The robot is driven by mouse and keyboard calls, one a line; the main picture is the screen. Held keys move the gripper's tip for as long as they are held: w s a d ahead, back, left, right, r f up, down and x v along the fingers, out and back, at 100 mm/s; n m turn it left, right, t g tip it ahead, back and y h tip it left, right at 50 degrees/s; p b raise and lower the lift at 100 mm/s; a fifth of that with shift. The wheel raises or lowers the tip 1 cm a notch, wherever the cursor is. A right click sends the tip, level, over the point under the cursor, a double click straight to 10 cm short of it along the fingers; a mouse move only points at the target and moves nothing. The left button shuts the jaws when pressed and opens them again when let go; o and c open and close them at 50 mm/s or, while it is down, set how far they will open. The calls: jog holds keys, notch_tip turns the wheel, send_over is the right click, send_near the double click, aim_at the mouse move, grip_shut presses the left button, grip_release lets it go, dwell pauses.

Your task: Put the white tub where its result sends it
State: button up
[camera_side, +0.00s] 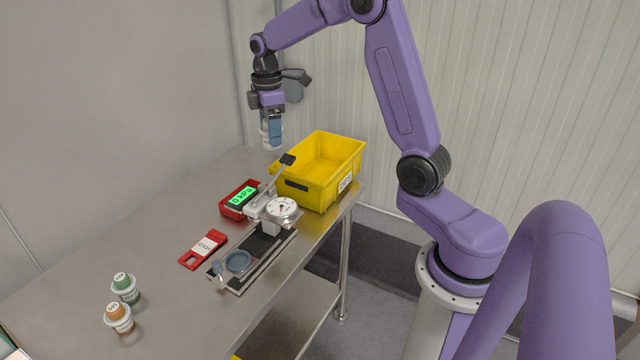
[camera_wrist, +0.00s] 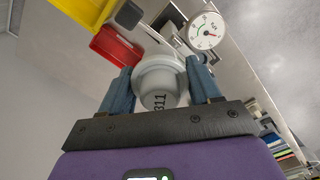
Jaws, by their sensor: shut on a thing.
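My gripper (camera_side: 269,128) is raised above the far part of the steel table, left of the yellow bin. Its blue fingers are shut on the white tub (camera_side: 273,144), which shows only in part in the side view. In the wrist view the white tub (camera_wrist: 158,78) sits between the two fingers, with dark digits that look like 311 on it. The tester (camera_side: 268,240) stands on the table below, with a dial gauge (camera_side: 283,207) and an empty round seat (camera_side: 238,262).
A yellow bin (camera_side: 318,188) with a white label stands at the table's right edge; its inside looks empty.

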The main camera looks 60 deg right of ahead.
jog(key=d+m, duration=0.1)
jog(key=d, duration=0.2)
jog(key=w+d+m, duration=0.1)
jog(key=d, duration=0.3)
jog(key=w+d+m, duration=0.1)
jog(key=d+m, duration=0.1)
jog(key=d, duration=0.1)
jog(key=shift+d+f, duration=0.15)
jog(key=shift+f, duration=0.1)
jog(key=d+m, duration=0.4)
jog(key=d, duration=0.5)
jog(key=f, duration=1.4)
jog(key=a+f, duration=0.1)
jog(key=f, duration=0.7)
jog(key=shift+s, duration=0.35)
jog(key=shift+d+f, duration=0.1)
jog(key=shift+f, duration=2)
jog(key=shift+f, duration=0.15)
jog(key=o, duration=1.5)
notch_tip(320, 180, up, 12)
jog(key=shift+r, duration=0.15)
